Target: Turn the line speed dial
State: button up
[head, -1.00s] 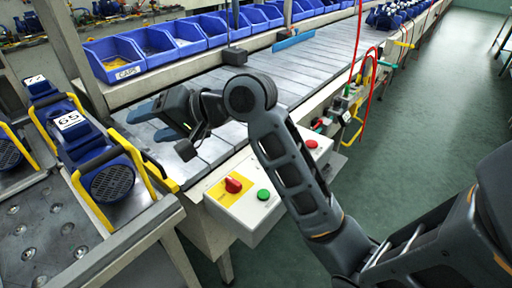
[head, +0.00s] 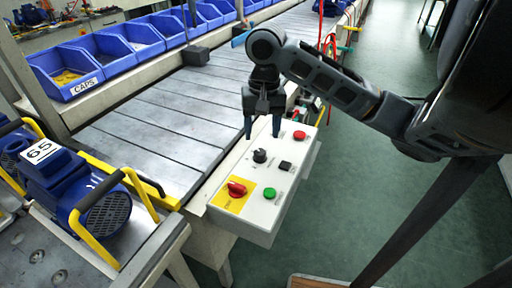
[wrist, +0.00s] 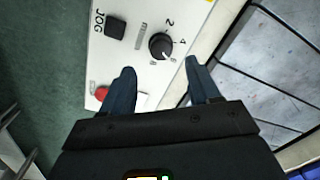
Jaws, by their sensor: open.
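The line speed dial is a round black knob (head: 260,156) on a white control box (head: 236,216) at the front edge of the conveyor. In the wrist view the black dial (wrist: 161,45) has printed numbers around it and a pale pointer mark. My gripper (head: 262,136) points down over the box, just above and behind the dial in the head view. Its two dark fingers (wrist: 158,82) are apart, with nothing between them. In the wrist view the dial lies beyond the fingertips, between their lines, and looks clear of both.
The box also carries a red switch on yellow (head: 237,189), a green button (head: 270,193), a black JOG button (head: 285,166) and a red button (head: 299,135). Blue bins (head: 68,72) line the conveyor's far side. A blue pump (head: 70,185) stands left. Green floor is clear at right.

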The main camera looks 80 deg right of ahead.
aim_at(260, 152)
jog(key=shift+w+f, duration=0.15)
jog(key=shift+f, duration=3.05)
jog(key=shift+c, duration=0.4)
jog(key=c, duration=1)
jog(key=shift+o, duration=0.2)
jog(key=shift+b, duration=0.3)
jog(key=n+b, duration=0.1)
jog(key=n, duration=0.4)
jog(key=shift+n, duration=0.3)
jog(key=n+b, duration=0.2)
jog(key=n, duration=0.4)
jog(key=shift+w, duration=0.1)
jog(key=shift+n, duration=0.3)
